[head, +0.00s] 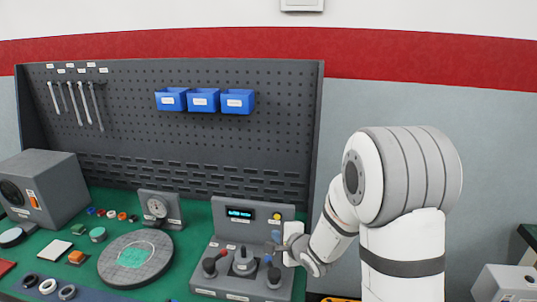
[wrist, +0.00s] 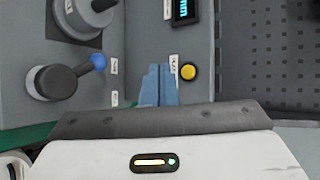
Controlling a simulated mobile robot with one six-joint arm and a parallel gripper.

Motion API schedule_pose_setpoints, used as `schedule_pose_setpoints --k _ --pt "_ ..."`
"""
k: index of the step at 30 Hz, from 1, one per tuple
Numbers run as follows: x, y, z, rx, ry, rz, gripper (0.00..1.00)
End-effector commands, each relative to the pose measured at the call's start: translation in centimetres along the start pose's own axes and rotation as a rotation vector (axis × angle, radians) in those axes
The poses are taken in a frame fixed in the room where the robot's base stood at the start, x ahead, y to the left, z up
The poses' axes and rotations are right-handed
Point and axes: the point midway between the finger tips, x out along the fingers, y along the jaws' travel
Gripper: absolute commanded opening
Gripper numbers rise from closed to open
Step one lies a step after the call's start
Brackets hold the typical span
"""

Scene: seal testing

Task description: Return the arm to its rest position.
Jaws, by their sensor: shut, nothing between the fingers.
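My arm rises at the right of the head view, and its wrist bends down and left to the tester. My gripper (head: 279,243) is at the right side of the grey seal tester (head: 225,262). In the wrist view its two blue-grey fingers (wrist: 160,72) lie together with nothing between them. The tips appear just beside the yellow button (wrist: 188,71) and over the tester's grey panel. I cannot tell whether they touch it. A lever with a blue knob (wrist: 98,62) is left of the fingers. The tester's lit display (head: 240,213) is above.
The green-topped bench holds a round grey plate (head: 150,272), a dial gauge (head: 158,208), a grey box (head: 60,182) and several small rings and blocks. A pegboard (head: 200,140) with blue bins (head: 204,100) stands behind. Grey wall lies open behind my arm.

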Motion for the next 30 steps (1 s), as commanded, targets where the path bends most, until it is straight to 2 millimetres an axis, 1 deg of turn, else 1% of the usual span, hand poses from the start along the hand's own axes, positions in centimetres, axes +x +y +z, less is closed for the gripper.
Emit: schedule_pose_setpoints --k 1,2,5,6,8,10,14,15,17,18,21,24,27,30 --pt "-1.0 -0.9 -0.5 -0.063 0.037 0.01 0.0" --pt "-1.7 -1.2 -0.9 -0.111 0.066 0.027 0.0" --pt "-4.7 -2.2 -2.4 -0.298 0.165 0.111 0.0" --pt "-6.2 -2.4 -2.9 -0.375 0.199 0.156 0.0" --pt "-8.4 -2.5 -3.5 -0.481 0.239 0.23 0.0" --pt "-11.2 -2.6 -4.0 -0.601 0.265 0.322 0.0" --pt "-16.6 -1.9 -4.1 -0.799 0.257 0.505 0.0" --pt "-18.3 -1.5 -3.9 -0.857 0.238 0.562 0.0" --pt "-20.8 -0.8 -3.4 -0.938 0.194 0.643 0.0" --pt "-22.5 -0.2 -2.9 -0.991 0.156 0.692 0.0" --pt "-26.4 1.2 -1.5 -1.11 0.037 0.794 0.0" --pt "-29.4 2.5 0.0 -1.204 -0.087 0.857 0.0" --pt "-31.5 3.6 1.2 -1.272 -0.189 0.888 0.0" --pt "-32.7 4.2 1.9 -1.309 -0.251 0.901 0.0"
